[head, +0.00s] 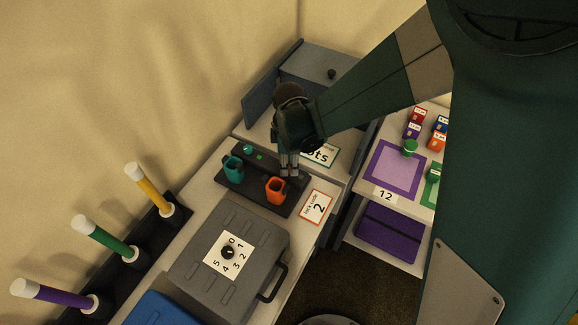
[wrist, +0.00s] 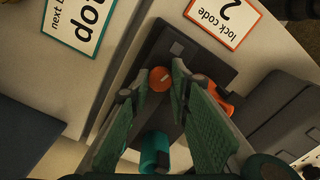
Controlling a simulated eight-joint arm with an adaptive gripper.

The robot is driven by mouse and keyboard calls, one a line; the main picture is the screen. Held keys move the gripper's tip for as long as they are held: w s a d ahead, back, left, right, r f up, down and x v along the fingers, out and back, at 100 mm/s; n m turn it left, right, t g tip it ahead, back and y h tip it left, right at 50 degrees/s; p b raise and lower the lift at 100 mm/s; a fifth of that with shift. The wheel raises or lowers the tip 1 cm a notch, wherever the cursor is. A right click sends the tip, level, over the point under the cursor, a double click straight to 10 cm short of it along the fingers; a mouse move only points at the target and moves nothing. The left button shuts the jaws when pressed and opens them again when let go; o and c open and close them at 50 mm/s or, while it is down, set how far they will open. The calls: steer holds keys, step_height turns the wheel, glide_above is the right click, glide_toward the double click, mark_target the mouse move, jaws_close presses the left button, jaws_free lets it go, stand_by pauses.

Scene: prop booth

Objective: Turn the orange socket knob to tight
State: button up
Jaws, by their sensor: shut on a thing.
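The orange socket knob (wrist: 161,79) is a small round disc with a faint pale line across it, on a black base plate (wrist: 205,62). My gripper (wrist: 159,81) has a fingertip on either side of it and is shut on it. In the head view my gripper (head: 289,173) hides the knob. The orange socket (head: 276,189) stands beside the fingertips; in the wrist view it is partly behind a finger. A teal socket (head: 233,169) stands on the same plate. A small grey square (wrist: 177,48) lies near the orange knob; its meaning cannot be told.
A teal knob (head: 247,149) and green square (head: 260,156) sit on the plate's far side. A grey case (head: 200,240) with a dial and a "lock code 2" card (head: 316,207) are near. Capped coloured rods (head: 151,188) stand left. A side shelf (head: 383,195) is right.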

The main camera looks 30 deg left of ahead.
mark_target(289, 167)
steer(key=m+b, duration=0.2)
steer(key=m, duration=0.3)
steer(key=shift+f+m, duration=0.1)
steer(key=shift+m, duration=0.2)
steer(key=m+b, duration=0.1)
steer(key=m, duration=0.3)
steer(key=shift+b, duration=0.3)
steer(key=m+b, duration=0.1)
steer(key=m, duration=0.4)
steer(key=shift+m, duration=0.4)
steer(key=m+b, duration=0.1)
steer(key=m, duration=0.3)
steer(key=shift+m, duration=0.4)
steer(key=o, duration=0.9)
steer(key=shift+r, duration=0.3)
steer(key=shift+r, duration=5.8)
